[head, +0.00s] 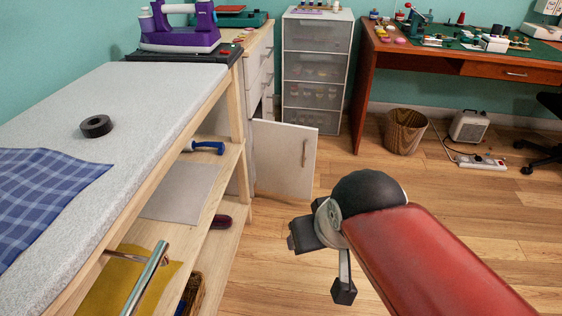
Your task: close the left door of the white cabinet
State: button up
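The white cabinet (257,64) stands beyond the ironing table, against the back wall, with drawers in its front. A white door (284,158) with a small handle (305,160) stands swung open from it, low down and out over the floor. The cabinet's lower part is partly hidden by the table and the door. My gripper (323,264) is in front of the door, nearer to me and lower right in the picture. Its two dark fingers are spread wide apart with nothing between them. It appears apart from the door.
The ironing table (160,90) with shelves fills the left side. A clear drawer tower (317,66) stands behind the door. A wooden desk (462,62), a waste basket (404,132) and a heater (468,126) are at right.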

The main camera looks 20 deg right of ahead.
aim_at(285, 153)
jog(key=z, duration=0.25)
jog(key=i+j, duration=0.15)
jog(key=i, duration=0.35)
jog(key=i+j, duration=0.1)
jog(key=i, duration=0.4)
